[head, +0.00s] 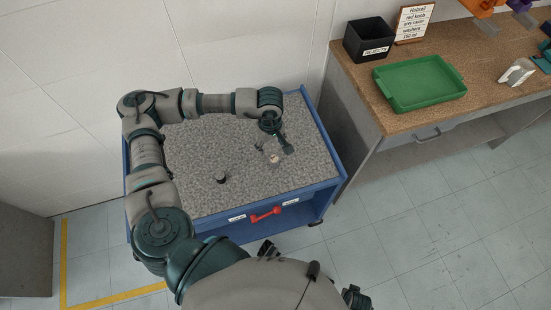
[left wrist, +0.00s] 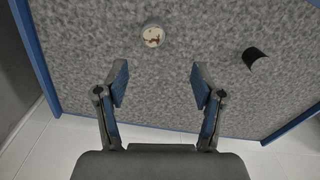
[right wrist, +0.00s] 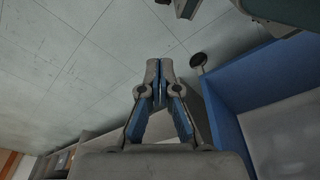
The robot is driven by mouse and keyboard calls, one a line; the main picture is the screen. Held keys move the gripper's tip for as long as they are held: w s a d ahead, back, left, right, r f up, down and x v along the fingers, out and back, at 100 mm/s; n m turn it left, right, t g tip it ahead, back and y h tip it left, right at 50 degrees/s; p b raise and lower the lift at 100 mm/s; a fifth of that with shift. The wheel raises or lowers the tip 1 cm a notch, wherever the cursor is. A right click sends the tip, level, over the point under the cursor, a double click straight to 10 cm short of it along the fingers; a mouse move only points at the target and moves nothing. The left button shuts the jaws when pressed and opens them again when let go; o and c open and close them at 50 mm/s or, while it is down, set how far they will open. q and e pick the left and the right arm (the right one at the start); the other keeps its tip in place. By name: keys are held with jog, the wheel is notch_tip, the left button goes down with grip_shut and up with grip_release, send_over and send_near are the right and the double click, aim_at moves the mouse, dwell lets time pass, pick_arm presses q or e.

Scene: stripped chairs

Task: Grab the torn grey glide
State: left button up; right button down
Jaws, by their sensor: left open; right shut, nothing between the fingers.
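A small round piece with a grey rim and a pale face with a reddish-brown mark, which looks like the torn grey glide (left wrist: 153,36), lies on the grey speckled cart top (head: 195,150). In the head view the glide (head: 275,158) is close by my left gripper (head: 274,147). In the left wrist view my left gripper (left wrist: 160,82) is open and empty, with the glide beyond its fingertips, apart from them. My right gripper (right wrist: 160,68) is shut and empty, beside the blue cart's side and above the floor.
A black cylindrical piece (left wrist: 257,60) also lies on the cart top; it shows in the head view (head: 222,178). A red handle (head: 266,214) is on the cart's front. A bench at right holds a green tray (head: 421,83), a black labelled bin (head: 369,40) and a card (head: 414,23).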

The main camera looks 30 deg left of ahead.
aim_at(275, 158)
pick_arm(q)
jog(key=f, duration=0.5)
jog(key=shift+w+a+f, duration=0.15)
jog(key=shift+w+f, duration=0.05)
jog(key=shift+w, duration=0.05)
jog(key=shift+f, duration=0.2)
jog(key=shift+d+f, duration=0.2)
jog(key=shift+d, duration=0.1)
jog(key=f, duration=0.4)
jog(key=shift+w+d+f+b, duration=0.25)
jog(key=shift+d+f+b, duration=0.05)
jog(key=shift+d+b, duration=0.1)
jog(key=shift+a+f, duration=0.15)
jog(key=shift+a, duration=0.2)
jog(key=c, duration=1.1)
jog(key=shift+d, duration=0.25)
pick_arm(e)
jog(key=r, duration=0.1)
jog(key=w+r, duration=0.1)
jog(key=shift+w+r, duration=0.3)
jog(key=shift+r, duration=0.1)
